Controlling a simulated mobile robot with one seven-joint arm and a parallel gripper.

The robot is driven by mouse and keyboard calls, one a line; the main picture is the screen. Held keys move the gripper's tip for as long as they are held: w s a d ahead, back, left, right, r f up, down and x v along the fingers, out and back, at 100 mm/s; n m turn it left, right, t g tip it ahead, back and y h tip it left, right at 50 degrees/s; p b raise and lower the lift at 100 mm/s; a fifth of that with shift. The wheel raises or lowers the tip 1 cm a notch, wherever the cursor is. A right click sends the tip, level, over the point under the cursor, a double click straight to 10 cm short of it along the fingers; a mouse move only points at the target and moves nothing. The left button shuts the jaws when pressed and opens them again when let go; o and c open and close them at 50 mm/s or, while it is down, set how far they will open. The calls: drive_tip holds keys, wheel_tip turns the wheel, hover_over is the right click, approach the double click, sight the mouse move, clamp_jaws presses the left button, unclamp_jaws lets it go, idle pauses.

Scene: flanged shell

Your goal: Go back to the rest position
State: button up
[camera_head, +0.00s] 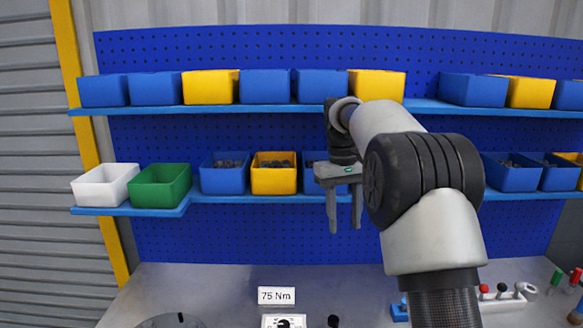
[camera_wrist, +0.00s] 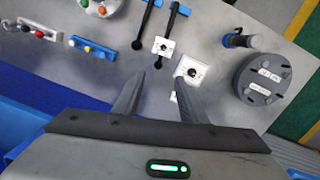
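My gripper (camera_head: 345,226) hangs in front of the lower shelf with its fingers pointing down, above the bench. Its two fingers are apart with nothing between them. They also show in the wrist view (camera_wrist: 161,80), over the bench top. A grey round flanged part (camera_wrist: 264,80) with small white labels lies on the bench at the right of the wrist view. Only its top edge shows at the bottom of the head view (camera_head: 170,321).
Blue and yellow bins line the upper shelf (camera_head: 270,109) and lower shelf (camera_head: 240,198). A white bin (camera_head: 104,186) and a green bin (camera_head: 160,187) stand at lower left. A 75 Nm sign (camera_head: 276,296), black-handled tools (camera_wrist: 168,28) and coloured-knob racks (camera_wrist: 92,48) are on the bench.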

drive_tip(key=s+r+t, duration=0.2)
drive_tip(key=s+r, duration=0.6)
drive_tip(key=s, duration=0.2)
drive_tip(key=s+f+m+t, duration=0.1)
drive_tip(key=s+f+t, duration=0.1)
drive_tip(key=s, duration=0.9)
drive_tip(key=s+d+f+m+t+y, duration=0.1)
drive_tip(key=s+f, duration=0.3)
drive_tip(key=s, duration=0.8)
drive_tip(key=shift+f+m+t, duration=0.15)
drive_tip(key=shift+m+t, duration=0.25)
drive_tip(key=shift+t, duration=0.3)
